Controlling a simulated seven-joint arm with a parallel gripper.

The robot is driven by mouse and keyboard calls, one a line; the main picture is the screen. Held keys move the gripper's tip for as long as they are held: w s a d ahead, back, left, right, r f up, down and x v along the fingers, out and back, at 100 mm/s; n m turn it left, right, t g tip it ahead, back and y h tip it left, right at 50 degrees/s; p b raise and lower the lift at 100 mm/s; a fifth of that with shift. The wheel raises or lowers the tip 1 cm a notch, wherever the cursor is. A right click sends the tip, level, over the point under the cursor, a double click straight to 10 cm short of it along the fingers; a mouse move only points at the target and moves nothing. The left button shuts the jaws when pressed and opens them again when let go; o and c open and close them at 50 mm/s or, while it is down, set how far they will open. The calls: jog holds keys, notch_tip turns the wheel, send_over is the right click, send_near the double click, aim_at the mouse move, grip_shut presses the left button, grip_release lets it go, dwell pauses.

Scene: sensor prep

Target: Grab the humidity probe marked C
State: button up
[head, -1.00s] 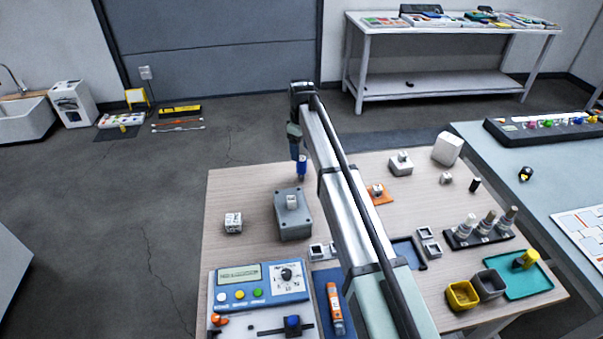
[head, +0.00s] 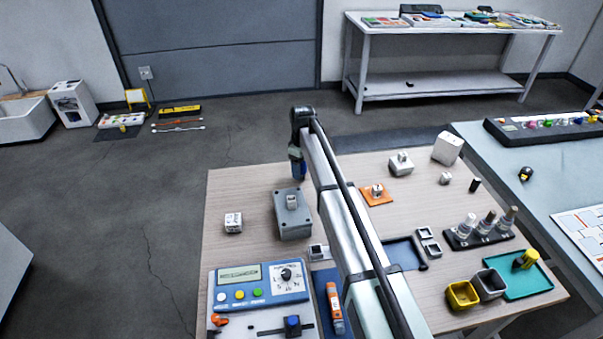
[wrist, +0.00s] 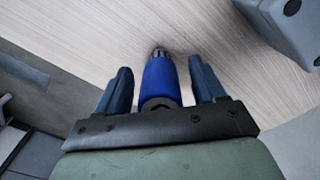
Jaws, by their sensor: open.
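My gripper (head: 298,170) is low over the far edge of the wood-topped table (head: 240,185). In the wrist view, its two dark blue fingers (wrist: 160,88) are open, with a gap on each side of a blue cylindrical piece (wrist: 161,78) with a metal tip. That piece is between the fingers, not clamped. No letter shows on it, so I cannot tell whether it is probe C. In the head view it is mostly hidden by the gripper.
A grey box (head: 294,222) with a small block on top stands close to my gripper. A white cube (head: 233,222) is to its left. A blue instrument panel (head: 238,292), yellow cup (head: 461,296) and teal tray (head: 530,284) are nearer. My arm covers the middle.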

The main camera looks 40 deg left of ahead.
jog(key=shift+c, duration=0.2)
jog(key=c, duration=1.1)
